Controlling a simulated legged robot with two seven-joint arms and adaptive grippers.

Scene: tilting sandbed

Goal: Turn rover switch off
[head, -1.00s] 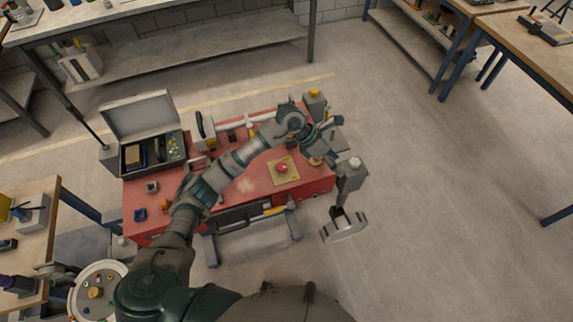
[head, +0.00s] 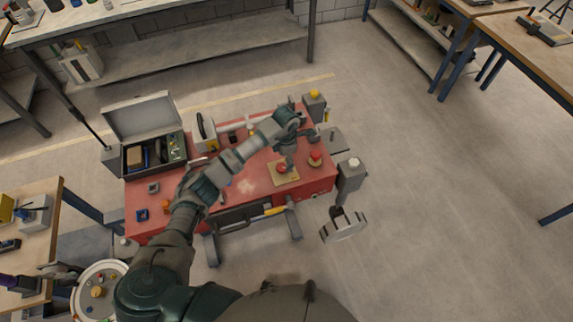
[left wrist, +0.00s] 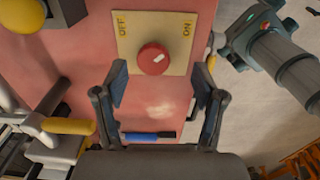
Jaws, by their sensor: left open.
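The rover switch is a red round knob (left wrist: 153,59) on a tan plate (left wrist: 130,45) marked OFF at left and ON at right. A white mark on the knob slants toward the upper right, on the ON side. In the head view the plate (head: 291,178) lies on a red tabletop. My left gripper (head: 284,161) points down over the knob and partly hides it. In the left wrist view the open left gripper (left wrist: 160,85) has one finger on each side below the knob, with nothing between them. My right gripper is not in view.
A second red button (head: 315,155) stands right of the plate. A yellow-topped grey post (head: 314,103) is at the back right corner. An open case (head: 150,150) and a yellow-and-white box (head: 203,132) stand left of my arm.

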